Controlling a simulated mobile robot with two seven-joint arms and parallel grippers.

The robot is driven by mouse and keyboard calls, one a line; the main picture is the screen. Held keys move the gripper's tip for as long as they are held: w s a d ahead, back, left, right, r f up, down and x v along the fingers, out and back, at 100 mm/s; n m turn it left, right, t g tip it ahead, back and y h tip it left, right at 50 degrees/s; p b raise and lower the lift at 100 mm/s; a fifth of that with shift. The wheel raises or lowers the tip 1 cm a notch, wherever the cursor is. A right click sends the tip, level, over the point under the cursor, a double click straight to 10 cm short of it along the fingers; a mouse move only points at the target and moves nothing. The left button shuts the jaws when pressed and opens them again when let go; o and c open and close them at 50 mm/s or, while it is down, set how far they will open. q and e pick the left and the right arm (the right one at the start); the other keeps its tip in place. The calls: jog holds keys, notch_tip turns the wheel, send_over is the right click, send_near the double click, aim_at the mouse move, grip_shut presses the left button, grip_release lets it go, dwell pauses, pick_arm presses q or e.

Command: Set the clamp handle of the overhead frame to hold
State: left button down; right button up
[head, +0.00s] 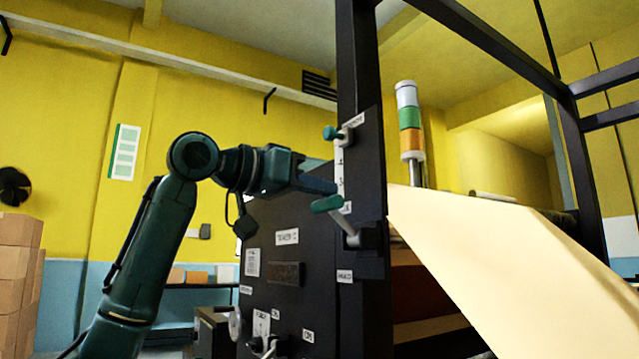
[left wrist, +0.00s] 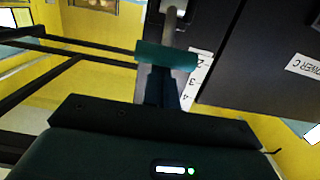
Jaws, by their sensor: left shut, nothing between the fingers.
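A lever with a dark teal cross grip (head: 327,204) sits on the front of the black machine frame (head: 360,70). Its grey arm runs down right to a dark pivot block (head: 374,236). My left gripper (head: 334,187) is shut and empty just above the grip. In the left wrist view the shut fingers (left wrist: 164,88) end close to the grip (left wrist: 167,57); I cannot tell whether they touch it. My right gripper is out of view.
A smaller teal knob (head: 331,133) stands higher on the post, above a white numbered scale (head: 339,178). A dark labelled panel (head: 300,262) lies below my arm. Pale paper (head: 490,250) slopes down at the right, by a signal tower (head: 410,118).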

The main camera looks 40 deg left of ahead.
pick_arm(q)
jog(key=shift+s+a+f+t+h+b, duration=0.1)
jog(key=shift+s+f+t+h+b, duration=0.2)
jog(key=shift+t+b, duration=0.6)
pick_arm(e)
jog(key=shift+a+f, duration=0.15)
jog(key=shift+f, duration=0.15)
pick_arm(q)
jog(key=shift+f+b, duration=0.15)
jog(key=shift+b, duration=0.25)
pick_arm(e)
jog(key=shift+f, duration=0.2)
pick_arm(q)
jog(key=shift+s+f+t+b, duration=0.15)
jog(key=shift+t+b, duration=0.15)
jog(key=shift+t, duration=0.2)
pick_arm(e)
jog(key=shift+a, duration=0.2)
pick_arm(q)
jog(key=shift+s+a+f+b, duration=0.1)
jog(key=shift+f+b, duration=0.05)
jog(key=shift+b, duration=0.4)
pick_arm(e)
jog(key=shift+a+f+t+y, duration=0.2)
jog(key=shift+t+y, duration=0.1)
